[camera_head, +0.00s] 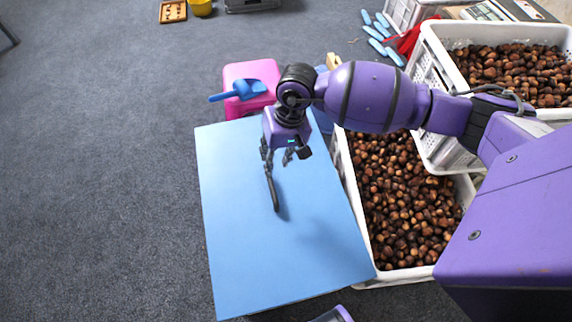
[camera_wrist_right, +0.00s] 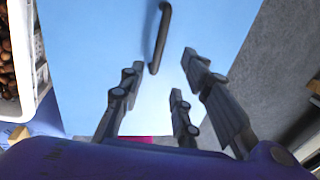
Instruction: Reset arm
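My right arm comes in from the right in the head view. Its gripper (camera_head: 277,157) hangs over the blue tabletop (camera_head: 300,265), near its far end. In the right wrist view the fingers of this gripper (camera_wrist_right: 162,85) are spread apart with nothing between them. A dark handle-like bar (camera_head: 273,192) is on the blue surface just beyond the fingertips. It also shows in the right wrist view (camera_wrist_right: 160,38), apart from the fingers. My left gripper is not seen.
White crates of chestnuts (camera_head: 368,215) (camera_head: 437,75) stand right of the tabletop, under my right arm. A pink stool (camera_head: 233,74) with a blue scoop (camera_head: 243,90) stands behind it.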

